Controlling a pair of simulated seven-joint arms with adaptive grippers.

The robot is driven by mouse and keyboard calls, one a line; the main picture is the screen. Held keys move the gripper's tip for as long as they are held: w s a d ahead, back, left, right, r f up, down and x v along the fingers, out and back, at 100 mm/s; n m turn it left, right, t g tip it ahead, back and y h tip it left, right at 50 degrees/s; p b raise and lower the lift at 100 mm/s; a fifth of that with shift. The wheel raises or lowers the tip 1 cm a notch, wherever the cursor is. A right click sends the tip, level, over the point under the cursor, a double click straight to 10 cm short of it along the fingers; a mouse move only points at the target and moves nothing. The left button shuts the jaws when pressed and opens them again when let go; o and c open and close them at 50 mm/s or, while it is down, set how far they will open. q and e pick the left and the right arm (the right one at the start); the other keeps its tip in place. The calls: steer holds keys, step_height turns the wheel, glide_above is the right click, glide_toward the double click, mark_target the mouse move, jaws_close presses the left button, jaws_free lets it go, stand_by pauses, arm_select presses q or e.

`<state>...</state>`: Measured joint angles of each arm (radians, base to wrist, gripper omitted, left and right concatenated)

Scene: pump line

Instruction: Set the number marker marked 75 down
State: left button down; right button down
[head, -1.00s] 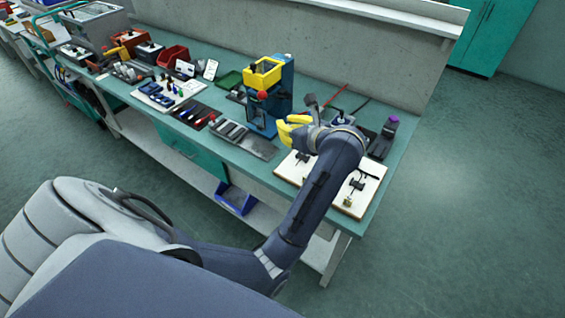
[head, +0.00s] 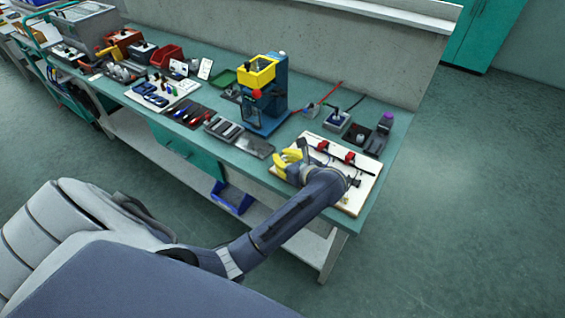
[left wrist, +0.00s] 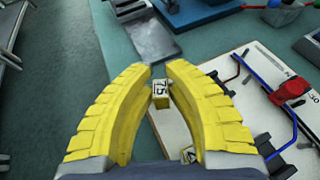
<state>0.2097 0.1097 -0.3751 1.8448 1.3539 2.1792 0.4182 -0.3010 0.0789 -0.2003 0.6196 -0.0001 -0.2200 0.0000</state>
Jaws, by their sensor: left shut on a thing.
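The number marker marked 75 (left wrist: 161,88) is a small pale block with black digits, seen in the left wrist view. My left gripper (left wrist: 158,78) has yellow fingers and is shut on this marker at its tips. The marker is over or at the edge of the pale board (left wrist: 262,62); I cannot tell whether it touches the board. In the head view my left gripper (head: 288,160) is low at the left side of the board (head: 345,205), and the marker is too small to make out there. My right gripper is not in view.
The board carries red clamps (left wrist: 290,90), dark rods and another number marker (left wrist: 190,155), partly hidden by a finger. A grey metal plate (head: 254,146) lies left of the board.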

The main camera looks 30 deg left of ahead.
arm_select(q)
steer(key=shift+f, duration=1.1)
steer(key=shift+f, duration=0.1)
steer(key=c, duration=1.4)
jaws_free()
steer(key=shift+v, duration=3.8)
